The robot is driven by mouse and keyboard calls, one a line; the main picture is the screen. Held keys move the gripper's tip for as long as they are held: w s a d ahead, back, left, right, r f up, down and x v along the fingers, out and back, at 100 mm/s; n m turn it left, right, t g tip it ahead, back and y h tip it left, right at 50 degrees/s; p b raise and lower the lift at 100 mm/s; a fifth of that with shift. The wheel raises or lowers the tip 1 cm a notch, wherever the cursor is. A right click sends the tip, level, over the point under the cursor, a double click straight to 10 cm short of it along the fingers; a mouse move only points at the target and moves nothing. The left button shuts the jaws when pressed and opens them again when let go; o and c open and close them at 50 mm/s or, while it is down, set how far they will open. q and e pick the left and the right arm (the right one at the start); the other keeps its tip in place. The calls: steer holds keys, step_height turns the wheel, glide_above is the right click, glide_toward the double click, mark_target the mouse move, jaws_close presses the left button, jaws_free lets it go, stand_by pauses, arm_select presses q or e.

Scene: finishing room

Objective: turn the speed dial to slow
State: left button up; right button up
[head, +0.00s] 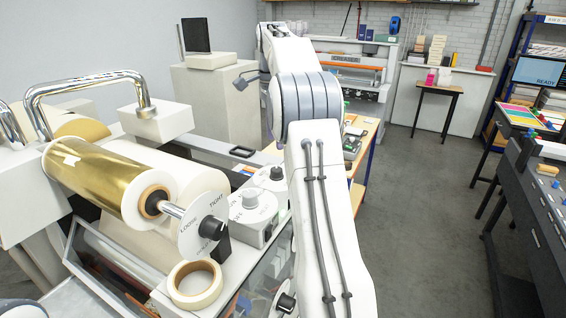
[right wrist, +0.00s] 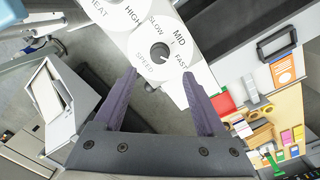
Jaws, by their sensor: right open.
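The speed dial (right wrist: 160,52) is a dark round knob on a white plate marked SLOW, MID, FAST and SPEED in the right wrist view. Its pale mark seems to lie toward FAST, but it is small. In the head view this seems to be the dark knob (head: 276,173) beside my right arm. My right gripper (right wrist: 159,75) is open and empty; the dial appears just beyond and between its purple fingertips, apart from them. In the head view the gripper (head: 243,80) shows small, beyond my arm's elbow. My left gripper is not in view.
A plate marked HEAT and HIGH (right wrist: 115,12) adjoins the speed plate. A gold foil roll (head: 110,180), a LOOSE/TIGHT disc (head: 203,226) and a tape roll (head: 194,284) are at left. A dark handle (head: 242,152) stands near the dials. Open floor (head: 430,200) lies right.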

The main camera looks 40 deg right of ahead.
steer(key=f, duration=0.5)
steer(key=f+p, duration=0.1)
steer(key=f, duration=0.3)
steer(key=shift+s+a+f, duration=0.15)
steer(key=shift+s+f, duration=0.05)
steer(key=shift+f, duration=0.15)
steer(key=shift+c, duration=0.3)
jaws_close()
